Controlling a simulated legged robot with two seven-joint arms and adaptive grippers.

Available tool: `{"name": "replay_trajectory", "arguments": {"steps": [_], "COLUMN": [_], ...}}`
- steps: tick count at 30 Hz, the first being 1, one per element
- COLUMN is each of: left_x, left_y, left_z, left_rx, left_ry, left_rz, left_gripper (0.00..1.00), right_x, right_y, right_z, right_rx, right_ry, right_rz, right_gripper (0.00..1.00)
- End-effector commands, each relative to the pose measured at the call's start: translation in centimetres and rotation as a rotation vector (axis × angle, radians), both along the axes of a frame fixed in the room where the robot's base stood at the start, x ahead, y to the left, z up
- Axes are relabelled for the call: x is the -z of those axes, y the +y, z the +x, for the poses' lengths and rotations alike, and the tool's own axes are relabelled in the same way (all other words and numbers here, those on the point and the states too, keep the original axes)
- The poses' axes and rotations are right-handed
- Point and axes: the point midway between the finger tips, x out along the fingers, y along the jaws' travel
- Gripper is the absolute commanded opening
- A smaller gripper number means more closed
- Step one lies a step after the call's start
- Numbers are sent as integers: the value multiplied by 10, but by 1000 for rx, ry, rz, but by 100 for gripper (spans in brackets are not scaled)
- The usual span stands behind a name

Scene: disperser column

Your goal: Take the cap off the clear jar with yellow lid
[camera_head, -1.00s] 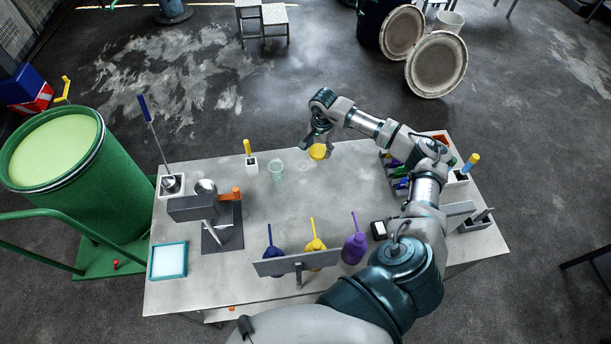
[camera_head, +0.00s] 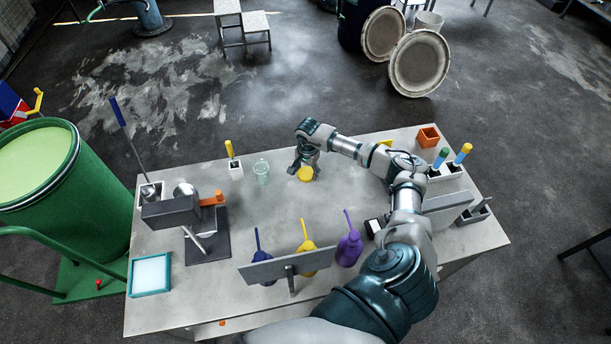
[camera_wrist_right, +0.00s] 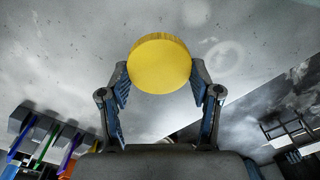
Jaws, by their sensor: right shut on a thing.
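The clear jar (camera_head: 261,174) stands upright on the table near its far edge. Its top looks open, with no lid on it. The round yellow lid (camera_head: 305,174) is apart from the jar, to its right. My right gripper (camera_head: 302,166) is shut on the lid. In the right wrist view the lid (camera_wrist_right: 160,65) sits between the two fingertips, its flat face toward the camera. The lid is close to the table; I cannot tell whether it touches it. My left gripper is not in view.
A white holder with a yellow-handled tool (camera_head: 235,168) stands left of the jar. A bottle rack (camera_head: 270,268) and a purple bottle (camera_head: 349,249) are at the front. A grey stand device (camera_head: 185,210) is at the left. The table's middle is clear.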

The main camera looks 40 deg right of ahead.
Motion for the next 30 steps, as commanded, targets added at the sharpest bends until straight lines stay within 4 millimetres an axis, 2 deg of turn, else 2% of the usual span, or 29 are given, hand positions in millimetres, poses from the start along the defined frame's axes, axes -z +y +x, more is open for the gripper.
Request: {"name": "replay_trajectory", "arguments": {"steps": [8, 9, 14, 15, 17, 18, 26, 30], "left_x": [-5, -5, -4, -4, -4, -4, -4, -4], "left_y": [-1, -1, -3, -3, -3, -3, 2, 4], "left_z": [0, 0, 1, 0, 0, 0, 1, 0], "left_rx": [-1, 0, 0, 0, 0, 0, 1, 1], "left_ry": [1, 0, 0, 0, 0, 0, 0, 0], "left_rz": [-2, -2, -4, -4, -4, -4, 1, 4], "left_gripper": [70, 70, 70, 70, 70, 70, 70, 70], "right_x": [35, 38, 37, 37, 36, 36, 38, 30], "right_y": [-2, -1, 2, 3, 4, 4, -1, -2], "right_z": [-1, -1, 0, 0, 0, 0, -1, 0], "right_rx": [1, 1, -1, -1, -2, -2, 1, 0], "right_ry": [2, 1, 0, 1, 1, 1, -1, -2], "right_rz": [2, 0, -6, -7, -8, -8, -2, 0], "right_gripper": [15, 8, 8, 70, 86, 88, 88, 88]}}
